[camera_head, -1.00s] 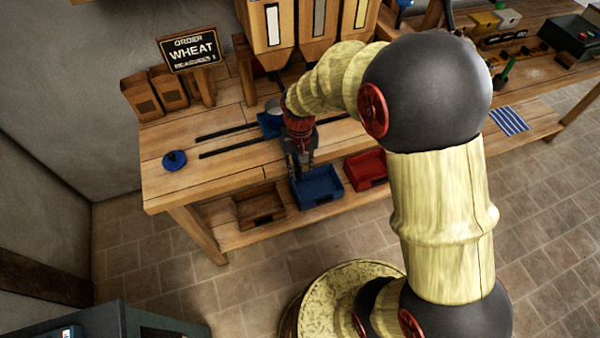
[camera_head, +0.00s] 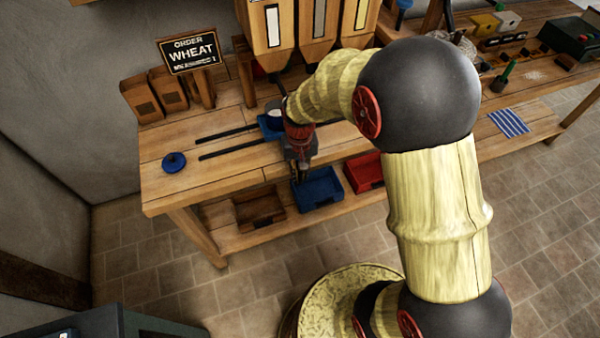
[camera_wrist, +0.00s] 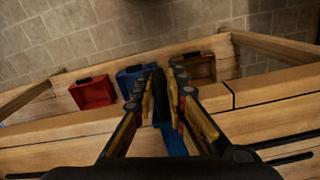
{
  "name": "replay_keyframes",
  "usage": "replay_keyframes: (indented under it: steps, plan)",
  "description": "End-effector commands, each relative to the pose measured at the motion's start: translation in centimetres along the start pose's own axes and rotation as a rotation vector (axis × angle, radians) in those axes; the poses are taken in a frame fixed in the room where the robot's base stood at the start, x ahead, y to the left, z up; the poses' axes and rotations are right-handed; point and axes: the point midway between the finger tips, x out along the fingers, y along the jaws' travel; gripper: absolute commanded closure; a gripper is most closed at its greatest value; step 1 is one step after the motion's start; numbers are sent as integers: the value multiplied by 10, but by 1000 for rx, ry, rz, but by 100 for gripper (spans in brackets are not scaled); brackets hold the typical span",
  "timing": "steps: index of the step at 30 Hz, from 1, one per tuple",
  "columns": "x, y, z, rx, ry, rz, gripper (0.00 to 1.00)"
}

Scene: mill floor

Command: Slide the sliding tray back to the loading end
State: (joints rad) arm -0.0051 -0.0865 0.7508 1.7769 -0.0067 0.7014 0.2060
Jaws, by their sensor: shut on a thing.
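The sliding tray (camera_head: 269,124) is blue and sits between two dark rails on the bench, partly hidden behind my wrist; a pale metal cup stands at it. My gripper (camera_head: 302,173) is at the bench's front edge, just to the right of and in front of the tray, pointing down. In the wrist view my gripper (camera_wrist: 165,82) has its fingers close together around a dark upright bar, with a blue part of the tray (camera_wrist: 173,143) below it. The jaws are shut on what looks like the tray's handle; the contact itself is mostly hidden.
The rails (camera_head: 235,147) run clear to the left, with a round blue knob (camera_head: 174,161) near the left end. Wooden (camera_head: 258,208), blue (camera_head: 318,190) and red (camera_head: 364,172) bins stand on the lower shelf. Hoppers (camera_head: 312,25) hang above; a WHEAT sign (camera_head: 190,52) stands behind.

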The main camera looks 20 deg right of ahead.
Motion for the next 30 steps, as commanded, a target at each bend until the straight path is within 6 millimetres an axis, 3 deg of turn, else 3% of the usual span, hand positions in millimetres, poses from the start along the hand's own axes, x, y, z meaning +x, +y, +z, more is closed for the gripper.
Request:
replay_keyframes:
  steps: [22,26,30]
  plan:
    - [0,-2,0,2,0,-1,100]
    - [-1,-10,2,1,0,-1,100]
    - [-2,-30,6,-1,0,-1,100]
